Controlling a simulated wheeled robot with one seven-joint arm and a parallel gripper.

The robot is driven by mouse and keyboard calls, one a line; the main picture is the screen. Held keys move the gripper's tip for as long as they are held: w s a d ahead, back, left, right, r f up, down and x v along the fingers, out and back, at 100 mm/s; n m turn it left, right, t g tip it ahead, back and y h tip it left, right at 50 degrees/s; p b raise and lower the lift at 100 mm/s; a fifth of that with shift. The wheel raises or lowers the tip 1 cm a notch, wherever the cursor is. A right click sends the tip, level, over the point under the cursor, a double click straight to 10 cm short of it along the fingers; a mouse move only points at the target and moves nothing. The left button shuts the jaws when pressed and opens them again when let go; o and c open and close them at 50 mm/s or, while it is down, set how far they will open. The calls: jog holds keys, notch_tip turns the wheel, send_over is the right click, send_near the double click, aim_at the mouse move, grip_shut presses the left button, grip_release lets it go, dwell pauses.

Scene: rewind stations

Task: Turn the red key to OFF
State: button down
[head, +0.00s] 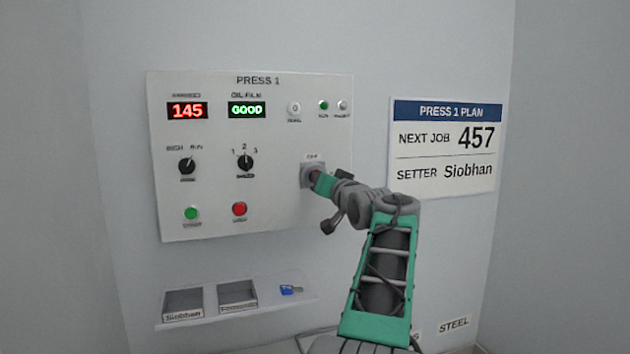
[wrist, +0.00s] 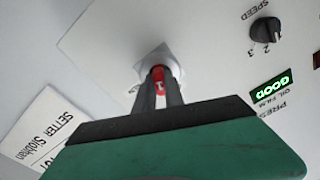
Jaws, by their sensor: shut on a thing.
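The red key (wrist: 158,75) shows in the wrist view, seated in a pale square lock plate (wrist: 158,62) on the Press 1 panel. My gripper (wrist: 160,90) has its two dark fingers closed around the red key. In the head view my gripper (head: 317,178) reaches the grey lock plate (head: 308,170) at the panel's lower right. A label above the lock there seems to read OFF. The key is hidden behind the gripper in that view, and I cannot tell which way it is turned.
The Press 1 panel (head: 270,205) has a 145 display (head: 187,111), a GOOD display (head: 247,110), dark knobs, a green button (head: 191,213) and a red button (head: 239,209). A plan sign (head: 445,148) hangs to the right. Below, a shelf (head: 260,312) holds two trays and a blue key (head: 290,290).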

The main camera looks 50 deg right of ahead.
jog(key=shift+d+f, duration=0.1)
jog(key=shift+f, duration=0.1)
jog(key=n+b, duration=0.3)
jog(key=n, duration=0.2)
jog(key=shift+n+b, duration=0.4)
jog(key=c, duration=1.3)
grip_release()
jog(key=shift+r, duration=0.2)
jog(key=shift+c, duration=0.2)
